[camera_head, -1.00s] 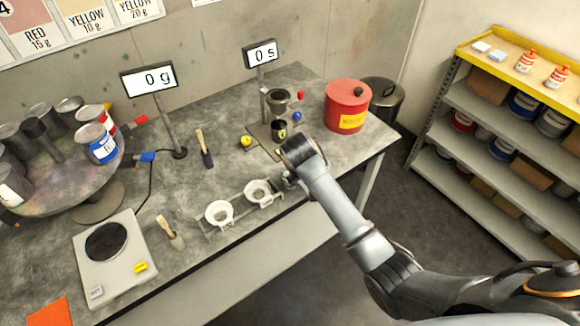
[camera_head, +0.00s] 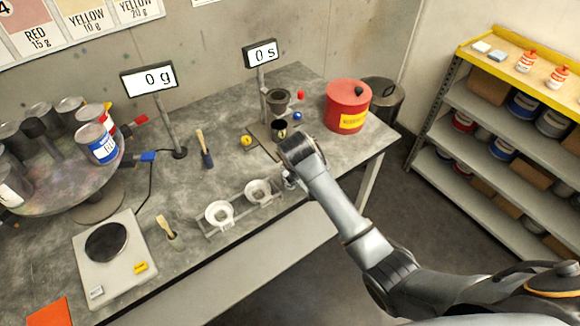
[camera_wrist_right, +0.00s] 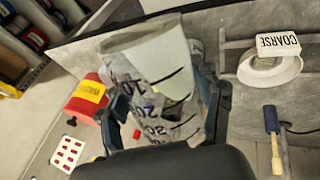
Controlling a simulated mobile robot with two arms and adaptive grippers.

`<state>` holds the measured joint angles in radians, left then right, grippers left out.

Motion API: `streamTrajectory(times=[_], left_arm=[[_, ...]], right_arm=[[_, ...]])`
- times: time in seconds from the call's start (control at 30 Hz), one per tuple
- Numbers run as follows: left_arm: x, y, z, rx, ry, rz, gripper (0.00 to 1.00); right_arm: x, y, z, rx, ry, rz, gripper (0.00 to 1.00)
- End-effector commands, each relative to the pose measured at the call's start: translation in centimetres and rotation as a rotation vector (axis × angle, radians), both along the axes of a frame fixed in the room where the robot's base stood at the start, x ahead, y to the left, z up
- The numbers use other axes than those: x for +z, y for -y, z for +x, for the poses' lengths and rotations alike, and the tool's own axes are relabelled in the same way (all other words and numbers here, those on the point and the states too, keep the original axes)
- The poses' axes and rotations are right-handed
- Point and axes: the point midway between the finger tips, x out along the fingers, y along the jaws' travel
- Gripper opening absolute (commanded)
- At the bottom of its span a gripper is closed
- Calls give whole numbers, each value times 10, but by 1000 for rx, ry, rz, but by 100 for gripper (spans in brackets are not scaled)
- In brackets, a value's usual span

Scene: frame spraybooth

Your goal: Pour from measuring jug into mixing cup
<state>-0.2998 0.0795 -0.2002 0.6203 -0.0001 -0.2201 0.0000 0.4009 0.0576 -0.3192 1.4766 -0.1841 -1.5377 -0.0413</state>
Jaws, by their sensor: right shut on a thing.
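My right gripper (camera_wrist_right: 165,115) is shut on the measuring jug (camera_wrist_right: 155,125), a clear vessel with dark graduation numbers, held between the two fingers in the right wrist view. A pale translucent cup shape (camera_wrist_right: 150,55) shows just beyond the jug's marked wall; I cannot tell whether it is the jug's own rim or the mixing cup. In the head view my right gripper (camera_head: 290,180) is low by the bench's front edge, right of the strainers, and my wrist hides most of what it holds. I cannot single out the mixing cup there. My left gripper is not in view.
Two white strainers (camera_head: 219,213) sit in a rack at the bench front, close left of my gripper. A stand with a dark cup (camera_head: 278,101) and a red container (camera_head: 347,106) are behind. A scale (camera_head: 112,262) is at left. The central bench is partly clear.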

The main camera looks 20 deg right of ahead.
Motion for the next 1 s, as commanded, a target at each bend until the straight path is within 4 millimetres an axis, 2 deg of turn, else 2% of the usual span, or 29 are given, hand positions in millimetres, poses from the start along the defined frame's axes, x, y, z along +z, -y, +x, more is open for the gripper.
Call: streamTrajectory(times=[0.37,0.57,0.8,1.0], left_arm=[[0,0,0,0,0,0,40],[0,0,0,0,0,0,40],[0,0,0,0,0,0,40],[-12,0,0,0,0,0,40]], right_arm=[[0,0,0,0,5,2,29],[-4,1,-2,1,105,44,29],[-3,1,-1,0,115,48,29],[-11,2,-2,-1,226,95,29]])
